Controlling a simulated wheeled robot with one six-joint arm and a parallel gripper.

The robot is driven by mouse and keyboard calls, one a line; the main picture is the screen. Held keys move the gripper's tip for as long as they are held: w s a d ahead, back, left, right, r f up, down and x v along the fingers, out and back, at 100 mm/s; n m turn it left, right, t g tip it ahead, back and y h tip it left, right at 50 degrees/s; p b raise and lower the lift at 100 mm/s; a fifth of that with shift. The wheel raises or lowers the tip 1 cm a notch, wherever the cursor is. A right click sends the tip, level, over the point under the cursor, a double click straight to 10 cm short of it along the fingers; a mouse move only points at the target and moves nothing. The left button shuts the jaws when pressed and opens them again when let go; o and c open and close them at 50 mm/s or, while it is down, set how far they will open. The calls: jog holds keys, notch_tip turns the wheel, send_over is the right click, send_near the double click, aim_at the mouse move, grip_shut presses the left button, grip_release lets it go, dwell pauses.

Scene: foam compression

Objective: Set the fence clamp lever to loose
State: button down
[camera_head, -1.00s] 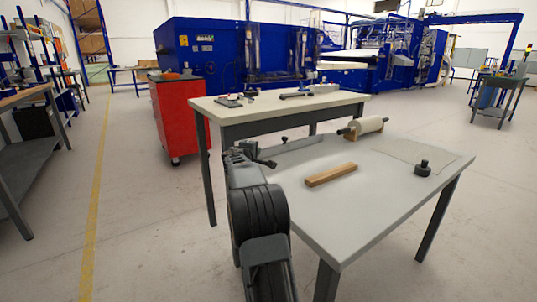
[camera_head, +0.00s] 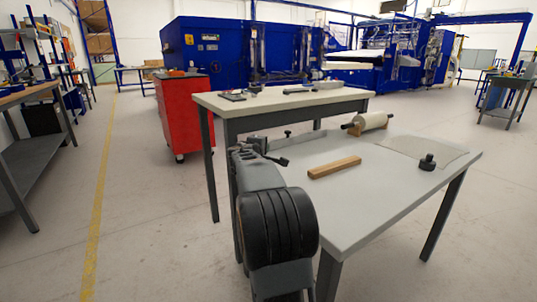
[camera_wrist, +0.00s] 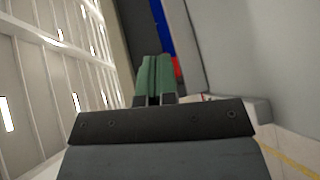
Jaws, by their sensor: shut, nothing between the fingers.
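The fence (camera_head: 305,140) is a low grey bar along the back left edge of the grey table. A small dark knob on a short stem (camera_head: 287,133) stands at its left part and looks like the clamp lever; its setting is too small to read. My gripper (camera_head: 284,161) is at the table's left edge, just in front of and below that knob, apart from it in the picture. In the wrist view, my gripper's green fingers (camera_wrist: 155,80) are together with nothing between them. I cannot make out the lever or fence in that view.
On the grey table (camera_head: 370,210) lie a wooden block (camera_head: 334,167), a white roll on a wooden stand (camera_head: 367,121), a pale sheet (camera_head: 428,149) and a black knobbed weight (camera_head: 427,162). A second table (camera_head: 235,107) with small tools stands behind. A red cabinet (camera_head: 187,115) stands at left.

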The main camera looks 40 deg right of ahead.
jog(key=shift+s+a+r, duration=0.15)
jog(key=shift+s+a, duration=0.25)
jog(key=shift+s, duration=0.4)
jog(key=shift+s+a+r, duration=0.2)
jog(key=shift+s+a, duration=0.2)
jog(key=shift+s, duration=0.35)
jog(key=shift+s+a+r, duration=0.15)
jog(key=shift+s+a, duration=0.25)
jog(key=shift+s, duration=0.4)
